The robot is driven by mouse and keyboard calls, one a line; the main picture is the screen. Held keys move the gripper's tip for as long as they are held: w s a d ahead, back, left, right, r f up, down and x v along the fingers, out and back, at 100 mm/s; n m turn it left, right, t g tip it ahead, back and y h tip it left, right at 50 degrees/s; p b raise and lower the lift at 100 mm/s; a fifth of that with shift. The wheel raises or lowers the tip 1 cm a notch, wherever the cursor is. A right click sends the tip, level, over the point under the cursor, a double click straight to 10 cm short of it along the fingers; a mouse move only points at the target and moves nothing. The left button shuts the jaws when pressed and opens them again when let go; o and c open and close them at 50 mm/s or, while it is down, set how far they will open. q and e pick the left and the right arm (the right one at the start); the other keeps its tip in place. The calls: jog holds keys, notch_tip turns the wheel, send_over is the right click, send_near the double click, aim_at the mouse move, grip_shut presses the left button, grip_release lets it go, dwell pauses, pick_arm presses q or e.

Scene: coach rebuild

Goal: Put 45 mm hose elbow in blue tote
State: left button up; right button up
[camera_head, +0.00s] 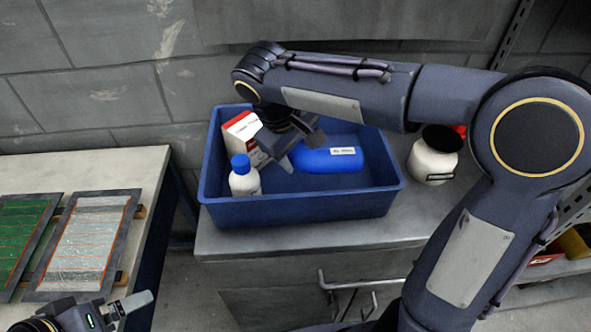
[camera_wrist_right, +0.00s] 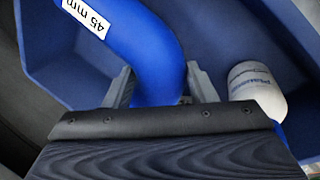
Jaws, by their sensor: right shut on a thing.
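The blue hose elbow (camera_head: 328,160) lies low inside the blue tote (camera_head: 300,209), its white label facing up. In the right wrist view the elbow (camera_wrist_right: 150,45) carries a label reading "45 mm". My right gripper (camera_head: 302,152) reaches down into the tote and is shut on one end of the elbow, with a finger on each side in the right wrist view (camera_wrist_right: 163,88). I cannot tell whether the elbow touches the tote floor. My left gripper (camera_head: 128,308) shows only partly at the bottom left, and its jaws are not clear.
Inside the tote, a white bottle with a blue cap (camera_head: 244,180) and a red-and-white box (camera_head: 243,133) stand at the left. A white pot (camera_head: 432,158) stands right of the tote. Framed panels (camera_head: 86,240) lie on the left table.

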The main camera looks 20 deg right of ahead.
notch_tip(320, 180, down, 6)
jog(key=shift+f, duration=0.1)
dwell(0.4)
jog(key=shift+f+b, duration=0.1)
jog(key=shift+b, duration=0.25)
jog(key=o, duration=1.1)
jog(key=shift+r, duration=0.25)
jog(key=p+v, duration=0.1)
jog(key=v, duration=1.1)
jog(key=shift+p, duration=0.3)
